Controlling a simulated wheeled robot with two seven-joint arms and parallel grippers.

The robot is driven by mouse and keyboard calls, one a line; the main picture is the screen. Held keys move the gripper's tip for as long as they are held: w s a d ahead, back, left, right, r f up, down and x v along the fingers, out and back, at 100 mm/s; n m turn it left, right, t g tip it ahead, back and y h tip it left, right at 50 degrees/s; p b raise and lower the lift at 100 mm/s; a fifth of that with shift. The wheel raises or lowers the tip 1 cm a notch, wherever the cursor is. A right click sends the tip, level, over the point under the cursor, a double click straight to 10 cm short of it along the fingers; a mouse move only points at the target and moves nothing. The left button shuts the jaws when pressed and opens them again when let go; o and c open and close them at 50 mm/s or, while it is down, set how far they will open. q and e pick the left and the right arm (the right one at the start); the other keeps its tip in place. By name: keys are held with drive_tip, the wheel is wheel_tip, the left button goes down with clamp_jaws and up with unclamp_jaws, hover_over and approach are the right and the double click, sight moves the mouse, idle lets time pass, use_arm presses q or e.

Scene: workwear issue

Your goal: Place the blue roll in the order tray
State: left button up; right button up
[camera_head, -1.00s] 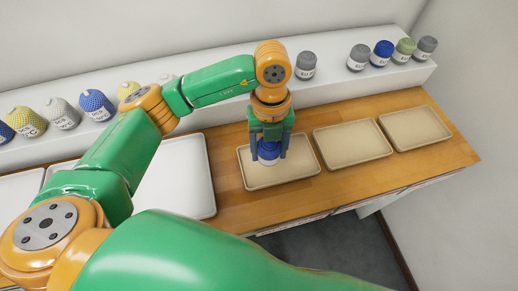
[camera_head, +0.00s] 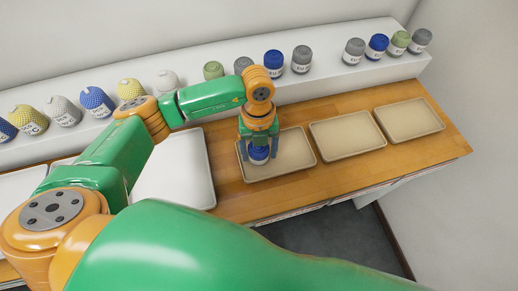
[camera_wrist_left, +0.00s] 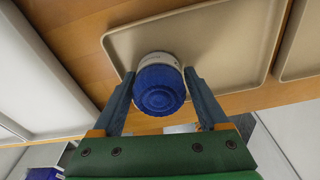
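The blue roll (camera_head: 257,157), with a blue top and a white-labelled lower part, is between the fingers of my left gripper (camera_head: 258,150). It also shows in the left wrist view (camera_wrist_left: 160,90), top toward the camera, with a finger close on each side. The gripper points down and appears shut on it. The roll is over the left part of the nearest beige tray (camera_head: 290,164), low down; I cannot tell whether it touches the tray floor. Which tray is the order tray is not marked. My right gripper is not in view.
Two more beige trays (camera_head: 347,137) (camera_head: 410,119) stand empty to the right. A white tray (camera_head: 180,180) lies left, partly behind my arm. The white shelf (camera_head: 330,78) behind holds several rolls, including blue ones (camera_head: 273,63) (camera_head: 376,46), and patterned items (camera_head: 96,101). The wooden counter (camera_head: 225,205) has bare front space.

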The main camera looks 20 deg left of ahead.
use_arm(q)
drive_tip(key=shift+r, duration=0.2)
drive_tip(key=shift+w+r, duration=0.1)
drive_tip(key=shift+r, duration=0.15)
drive_tip(key=r, duration=0.3)
drive_tip(key=r+b, duration=0.1)
drive_tip(key=r, duration=0.3)
drive_tip(key=w+r+b, duration=0.1)
drive_tip(key=r, duration=0.2)
drive_tip(key=shift+w+a+r, duration=0.1)
drive_tip(key=shift+a+r, duration=0.05)
drive_tip(key=shift+a, duration=0.1)
drive_tip(key=shift+r, duration=0.55)
